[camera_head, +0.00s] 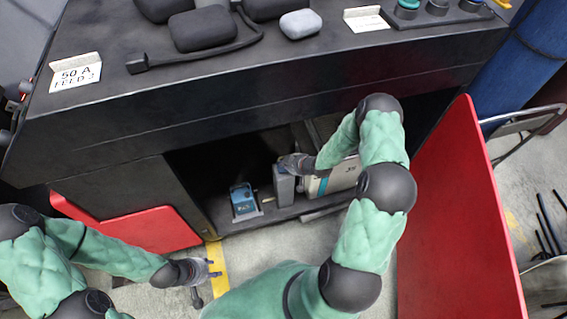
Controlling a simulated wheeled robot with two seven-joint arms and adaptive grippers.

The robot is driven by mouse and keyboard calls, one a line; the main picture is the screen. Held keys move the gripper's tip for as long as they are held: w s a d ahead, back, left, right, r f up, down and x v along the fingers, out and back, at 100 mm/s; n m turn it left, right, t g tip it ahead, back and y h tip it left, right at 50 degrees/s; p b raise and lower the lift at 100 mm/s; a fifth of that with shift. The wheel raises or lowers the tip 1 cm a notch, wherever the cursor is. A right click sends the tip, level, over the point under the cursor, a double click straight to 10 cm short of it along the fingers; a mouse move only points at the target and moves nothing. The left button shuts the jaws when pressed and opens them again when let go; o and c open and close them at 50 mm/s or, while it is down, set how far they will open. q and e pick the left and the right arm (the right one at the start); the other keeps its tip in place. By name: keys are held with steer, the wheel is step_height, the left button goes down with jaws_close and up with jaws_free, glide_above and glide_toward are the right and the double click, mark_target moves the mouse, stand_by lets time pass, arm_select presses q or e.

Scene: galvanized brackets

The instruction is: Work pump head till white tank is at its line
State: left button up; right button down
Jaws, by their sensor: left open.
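My left gripper (213,269) is open and empty, low over the floor in front of the bay.
Red doors stand open at the left (150,229) and right (455,215) of the bay. The black machine top (330,60) above holds dark padded items and a light grey one. Yellow floor tape (217,262) runs below the bay. Dark rods lie at far right.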

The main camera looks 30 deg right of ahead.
steer(key=shift+r+p, duration=1.05)
steer(key=shift+r, duration=0.45)
step_height(320, 180, up, 5)
steer(key=p, duration=0.3)
steer(key=shift+p, duration=0.35)
